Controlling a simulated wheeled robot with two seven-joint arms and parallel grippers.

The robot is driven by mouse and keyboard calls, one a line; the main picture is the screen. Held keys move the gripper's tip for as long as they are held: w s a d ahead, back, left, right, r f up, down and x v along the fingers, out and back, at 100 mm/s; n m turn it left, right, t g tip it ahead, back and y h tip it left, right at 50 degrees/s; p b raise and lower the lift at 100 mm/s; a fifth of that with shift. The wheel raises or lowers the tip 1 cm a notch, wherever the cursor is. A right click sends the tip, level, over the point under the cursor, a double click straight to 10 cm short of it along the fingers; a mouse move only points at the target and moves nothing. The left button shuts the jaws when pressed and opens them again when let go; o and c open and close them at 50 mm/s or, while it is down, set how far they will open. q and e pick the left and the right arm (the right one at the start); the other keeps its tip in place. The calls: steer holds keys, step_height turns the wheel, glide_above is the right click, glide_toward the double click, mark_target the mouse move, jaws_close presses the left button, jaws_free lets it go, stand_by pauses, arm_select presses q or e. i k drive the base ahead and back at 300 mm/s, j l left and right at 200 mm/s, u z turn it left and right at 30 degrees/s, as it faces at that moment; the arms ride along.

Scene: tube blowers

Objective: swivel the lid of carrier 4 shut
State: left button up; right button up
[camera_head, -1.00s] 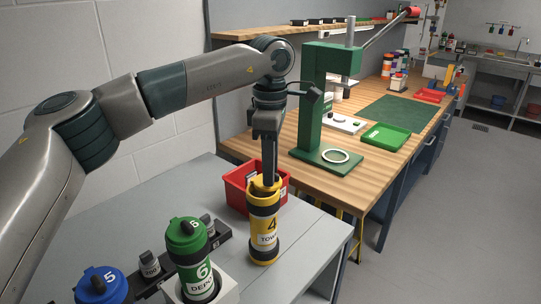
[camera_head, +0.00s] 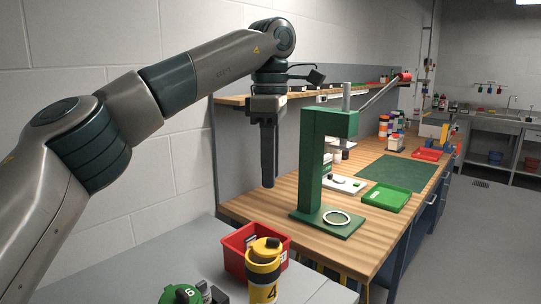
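Carrier 4 (camera_head: 262,283) is a yellow cylinder standing upright at the bottom of the head view, its lower part cut off by the picture edge. Its yellow lid (camera_head: 262,247) has a small dark spot and appears to lie over the top, though the fit at the rim is too small to tell. My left gripper (camera_head: 268,184) points down, well above and apart from carrier 4. Its fingers line up as one dark bar, so the gap between them cannot be seen. My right gripper is not in view.
A red bin (camera_head: 236,264) stands right behind carrier 4. The green carrier 6 (camera_head: 181,294) is at the front left. Beyond is a wooden bench (camera_head: 310,250) with a green press (camera_head: 311,165) and a green tray (camera_head: 387,198). The grey table (camera_head: 130,270) is clear at left.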

mark_target(265, 248)
steer(key=k+l, duration=0.45)
steer(key=l, duration=0.25)
steer(key=k+l, duration=0.25)
steer(key=l, duration=0.1)
